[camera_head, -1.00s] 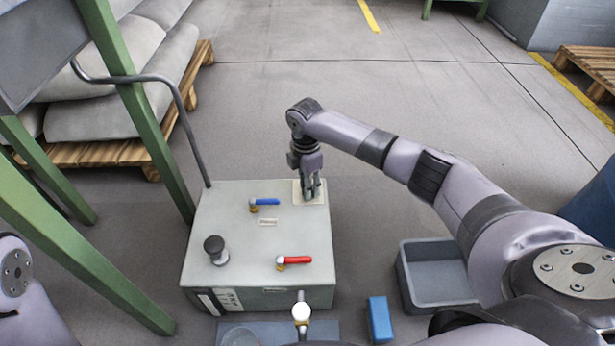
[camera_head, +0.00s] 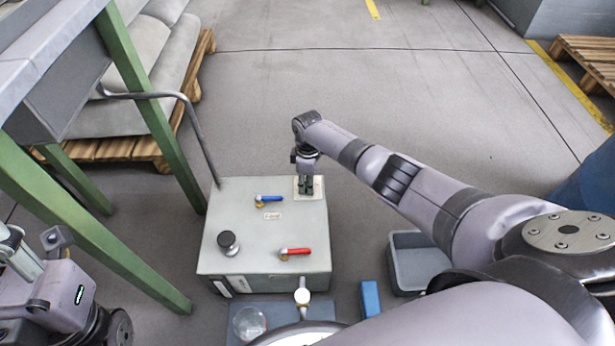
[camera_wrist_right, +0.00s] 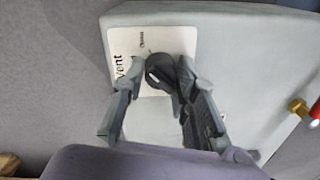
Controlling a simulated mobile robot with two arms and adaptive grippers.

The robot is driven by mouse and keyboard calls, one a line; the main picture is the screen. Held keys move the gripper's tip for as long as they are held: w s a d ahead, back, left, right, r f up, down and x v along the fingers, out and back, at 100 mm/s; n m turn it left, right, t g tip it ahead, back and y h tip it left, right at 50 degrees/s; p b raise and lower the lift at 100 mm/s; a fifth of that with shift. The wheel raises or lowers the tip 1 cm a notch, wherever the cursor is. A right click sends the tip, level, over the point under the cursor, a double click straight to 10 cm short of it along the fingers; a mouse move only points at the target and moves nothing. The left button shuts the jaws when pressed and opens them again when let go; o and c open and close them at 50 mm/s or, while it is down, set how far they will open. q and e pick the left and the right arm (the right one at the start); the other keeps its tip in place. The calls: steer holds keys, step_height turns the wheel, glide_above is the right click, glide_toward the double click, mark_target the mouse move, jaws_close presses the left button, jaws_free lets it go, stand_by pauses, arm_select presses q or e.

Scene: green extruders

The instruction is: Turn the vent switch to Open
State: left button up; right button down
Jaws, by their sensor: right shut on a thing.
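The vent switch (camera_wrist_right: 160,72) is a dark knob on a white label plate (camera_wrist_right: 125,42) that reads "Vent"; smaller print beside it is hard to read. The plate also shows in the head view (camera_head: 317,184) at the far right corner of the grey box (camera_head: 222,205). My right gripper (camera_head: 306,188) points down over this plate and its fingers are shut on the vent switch. The fingers hide part of the switch and label. My left arm shows at the lower left of the head view, but I cannot make out its fingers.
A blue-handled valve (camera_head: 269,199), a red-handled valve (camera_head: 296,251) and a black knob (camera_head: 228,242) sit on the box top. A grey bin (camera_head: 420,262) and a blue block (camera_head: 370,298) lie to the right. A green frame leg (camera_head: 150,110) stands close on the left.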

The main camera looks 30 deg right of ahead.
steer(key=shift+m+p, duration=0.6)
steer(key=shift+m, duration=0.6)
steer(key=c, duration=1.3)
jaws_free()
steer(key=shift+r, duration=0.1)
steer(key=r, duration=1.1)
steer(key=shift+w+d+r, duration=0.2)
steer(key=shift+d+r, duration=0.05)
steer(key=shift+r, duration=0.15)
